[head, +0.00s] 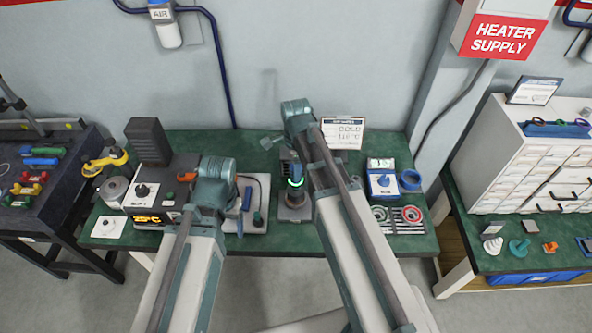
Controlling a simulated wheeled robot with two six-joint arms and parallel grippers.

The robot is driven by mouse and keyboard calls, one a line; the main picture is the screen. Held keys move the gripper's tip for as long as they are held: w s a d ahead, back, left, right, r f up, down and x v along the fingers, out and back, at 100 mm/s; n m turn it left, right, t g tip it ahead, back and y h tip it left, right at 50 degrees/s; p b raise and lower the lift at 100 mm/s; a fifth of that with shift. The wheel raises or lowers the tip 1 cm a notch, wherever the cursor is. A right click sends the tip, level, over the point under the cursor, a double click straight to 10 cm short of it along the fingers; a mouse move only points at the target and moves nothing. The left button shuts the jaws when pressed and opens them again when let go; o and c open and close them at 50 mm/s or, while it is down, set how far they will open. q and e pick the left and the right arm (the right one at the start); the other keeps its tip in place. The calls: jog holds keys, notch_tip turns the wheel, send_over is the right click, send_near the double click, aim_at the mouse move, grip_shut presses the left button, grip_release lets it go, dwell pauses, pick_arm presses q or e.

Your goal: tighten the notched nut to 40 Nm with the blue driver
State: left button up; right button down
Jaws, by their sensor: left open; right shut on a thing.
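My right gripper (290,158) is shut on a dark upright tool (295,171) with a glowing green ring, probably the driver; no blue shows on it. The arm hides much of the grip. The tool stands over a grey and dark fixture (295,212) on the green bench. The notched nut cannot be made out, and I cannot tell whether the tool touches it. My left gripper (243,200) is open and empty, over the left part of the bench, beside a grey panel with a cable. Its fingers are partly hidden by its wrist.
A heater unit (152,190) with an orange 25°C display stands left on the bench (278,237). A blue-and-white box (382,184), a blue ring (409,180) and a tray of rings (407,228) lie right. A sign (343,132) stands behind. A tool cart (57,217) is far left.

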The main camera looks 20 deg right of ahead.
dwell(0.3)
jog(key=shift+r+p, duration=2.55)
jog(key=shift+f, duration=0.15)
